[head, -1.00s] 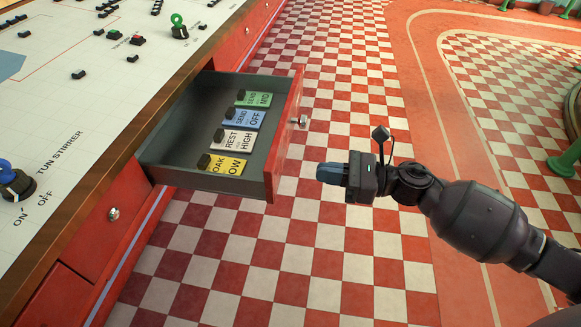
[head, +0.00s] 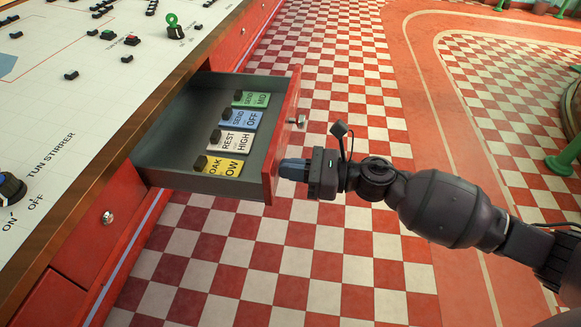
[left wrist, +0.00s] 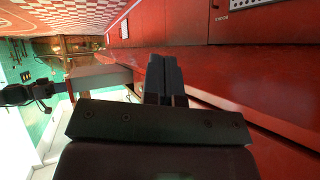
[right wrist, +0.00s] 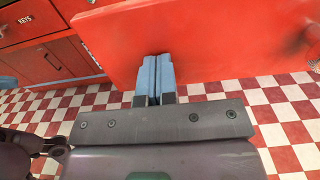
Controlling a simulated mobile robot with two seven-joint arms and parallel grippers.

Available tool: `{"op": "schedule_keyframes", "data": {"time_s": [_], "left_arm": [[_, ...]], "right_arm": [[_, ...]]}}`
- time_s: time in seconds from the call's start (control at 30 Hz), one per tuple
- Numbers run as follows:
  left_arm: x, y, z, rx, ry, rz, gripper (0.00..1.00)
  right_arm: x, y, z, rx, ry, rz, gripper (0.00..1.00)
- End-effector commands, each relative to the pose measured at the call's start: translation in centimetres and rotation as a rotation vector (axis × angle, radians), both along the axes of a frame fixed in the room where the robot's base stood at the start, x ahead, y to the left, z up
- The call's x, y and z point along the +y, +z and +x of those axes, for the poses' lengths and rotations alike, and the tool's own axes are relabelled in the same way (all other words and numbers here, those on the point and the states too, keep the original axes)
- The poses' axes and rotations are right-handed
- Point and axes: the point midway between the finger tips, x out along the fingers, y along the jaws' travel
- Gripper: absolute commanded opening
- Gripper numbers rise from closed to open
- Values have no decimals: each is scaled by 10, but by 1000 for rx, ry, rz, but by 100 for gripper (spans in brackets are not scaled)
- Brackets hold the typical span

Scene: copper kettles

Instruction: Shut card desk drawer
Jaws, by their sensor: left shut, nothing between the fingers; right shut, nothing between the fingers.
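The card desk drawer (head: 268,150) stands pulled out of the red desk in the head view. Its grey tray holds a row of colored cards with dark knobs. My right gripper (head: 285,169) is shut and empty, with its fingertips close to the outer face of the red drawer front. In the right wrist view the shut blue fingers (right wrist: 154,75) point at the red drawer front (right wrist: 200,40); I cannot tell whether they touch it. My left gripper (left wrist: 165,75) is shut and empty beside a red surface in the left wrist view; it is outside the head view.
The desk top (head: 90,110) carries switches and knobs along the left. A silver drawer knob (head: 299,121) sticks out of the drawer front. The checkered floor (head: 340,80) to the right is open. Green posts (head: 563,162) stand at the far right.

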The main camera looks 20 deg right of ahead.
Motion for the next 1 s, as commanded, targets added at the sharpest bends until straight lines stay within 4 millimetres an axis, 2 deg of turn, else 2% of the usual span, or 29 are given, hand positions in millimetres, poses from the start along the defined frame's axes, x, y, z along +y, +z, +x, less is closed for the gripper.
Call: {"op": "schedule_keyframes", "data": {"time_s": [0.17, 0.37, 1.0], "left_arm": [[0, 1, 1, -1, 0, 1, 0], [0, 5, 2, 1, -1, 7, 0], [-1, 1, -1, 47, -14, 24, 0]], "right_arm": [[5, 1, 4, -3, 0, 1, 0], [28, 4, 19, -5, 2, 2, 0], [166, 0, 111, 0, 2, 2, 0]]}}
